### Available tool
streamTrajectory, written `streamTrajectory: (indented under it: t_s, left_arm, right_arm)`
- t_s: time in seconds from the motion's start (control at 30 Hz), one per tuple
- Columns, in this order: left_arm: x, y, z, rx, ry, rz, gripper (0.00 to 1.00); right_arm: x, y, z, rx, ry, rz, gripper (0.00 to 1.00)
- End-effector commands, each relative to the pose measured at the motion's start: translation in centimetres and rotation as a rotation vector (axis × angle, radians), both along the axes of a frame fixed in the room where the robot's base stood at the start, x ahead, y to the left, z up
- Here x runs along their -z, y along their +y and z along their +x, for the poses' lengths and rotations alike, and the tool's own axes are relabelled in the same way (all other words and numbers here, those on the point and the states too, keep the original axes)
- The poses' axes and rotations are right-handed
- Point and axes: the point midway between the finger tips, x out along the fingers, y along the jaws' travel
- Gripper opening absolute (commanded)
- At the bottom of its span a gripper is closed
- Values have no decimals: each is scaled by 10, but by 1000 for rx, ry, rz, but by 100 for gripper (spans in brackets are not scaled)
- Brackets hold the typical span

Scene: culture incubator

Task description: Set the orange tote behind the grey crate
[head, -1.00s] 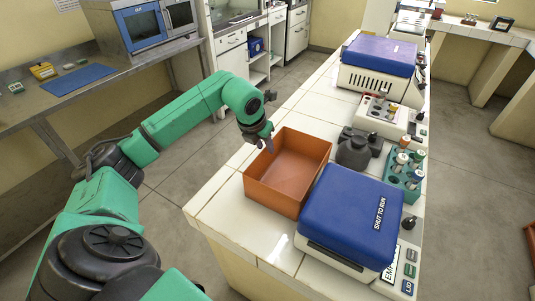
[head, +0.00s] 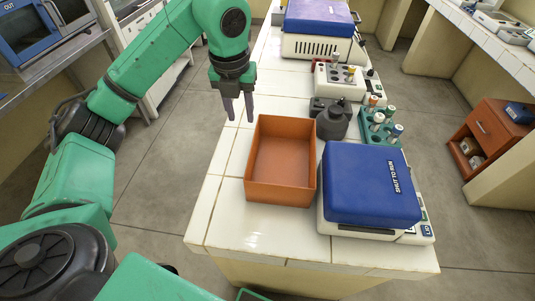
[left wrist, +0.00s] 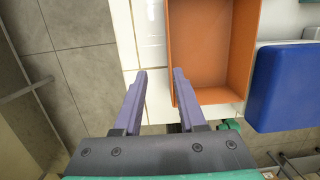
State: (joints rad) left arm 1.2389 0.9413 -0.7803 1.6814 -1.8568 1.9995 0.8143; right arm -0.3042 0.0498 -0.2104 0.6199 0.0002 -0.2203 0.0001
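The orange tote (head: 280,192) is an open, empty box on the white tiled bench, left of a blue-lidded machine. It also shows in the left wrist view (left wrist: 213,45). My left gripper (head: 240,119) points down with its two fingers apart and nothing between them. In the head view it is just beyond the tote's far left corner. In the left wrist view the gripper (left wrist: 160,72) has one finger over the bench tiles and the other overlapping the tote's left wall; contact cannot be told. I see no grey crate. My right gripper is not in view.
The blue-lidded machine (head: 368,180) stands close to the tote's right side. A dark grey bottle-like object (head: 332,122) and a teal tube rack (head: 378,128) stand behind it. Bare tiles (head: 225,215) lie left and in front of the tote. An orange cabinet (head: 497,130) stands at right.

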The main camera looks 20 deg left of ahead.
Motion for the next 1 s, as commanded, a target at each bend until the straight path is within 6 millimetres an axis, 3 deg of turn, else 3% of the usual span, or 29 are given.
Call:
streamTrajectory:
  t_s: [0.33, 0.57, 0.7, 0.97, 1.0]
  left_arm:
    - [74, 1, 9, -1, 8, 1, 40]
    - [105, -1, 12, 1, 6, 1, 40]
    - [133, -3, 15, 0, 4, -1, 40]
    - [144, -3, 17, 1, 1, 0, 40]
    - [144, -3, 17, 1, 1, 0, 28]
  right_arm:
    - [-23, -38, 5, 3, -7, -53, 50]
    - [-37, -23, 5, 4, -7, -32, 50]
    - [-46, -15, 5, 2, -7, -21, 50]
    - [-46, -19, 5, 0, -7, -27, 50]
    - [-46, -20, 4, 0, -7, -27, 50]
